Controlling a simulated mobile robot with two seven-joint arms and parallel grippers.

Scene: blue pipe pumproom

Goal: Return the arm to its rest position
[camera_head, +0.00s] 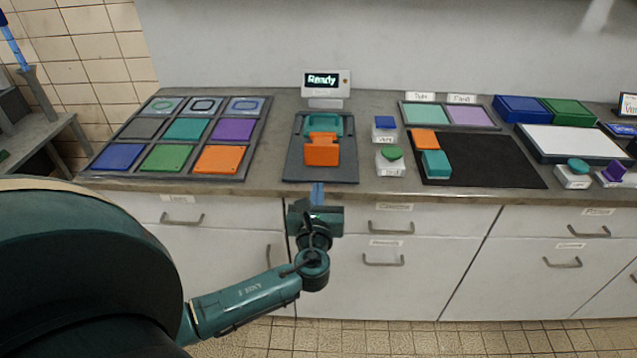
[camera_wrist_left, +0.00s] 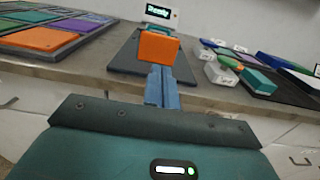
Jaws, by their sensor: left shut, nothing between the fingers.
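My left arm (camera_head: 245,302) comes in from the lower left in the head view, with its forearm low in front of the drawers. My left gripper (camera_head: 318,193) points at the counter's front edge, just in front of the dark plate with the orange block. Its blue fingers are together and hold nothing; they also show in the left wrist view (camera_wrist_left: 161,88). The orange block (camera_head: 321,152) stands on the dark plate (camera_head: 320,173) beyond the fingertips and shows in the left wrist view (camera_wrist_left: 158,47). My right gripper is not seen.
The grey counter (camera_head: 270,178) carries a tray of coloured tiles (camera_head: 184,130) at left and a display reading "Ready" (camera_head: 326,84) behind the plate. A black mat (camera_head: 480,168), small stamp-like blocks and coloured boxes stand at right. White drawers (camera_head: 390,240) are below.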

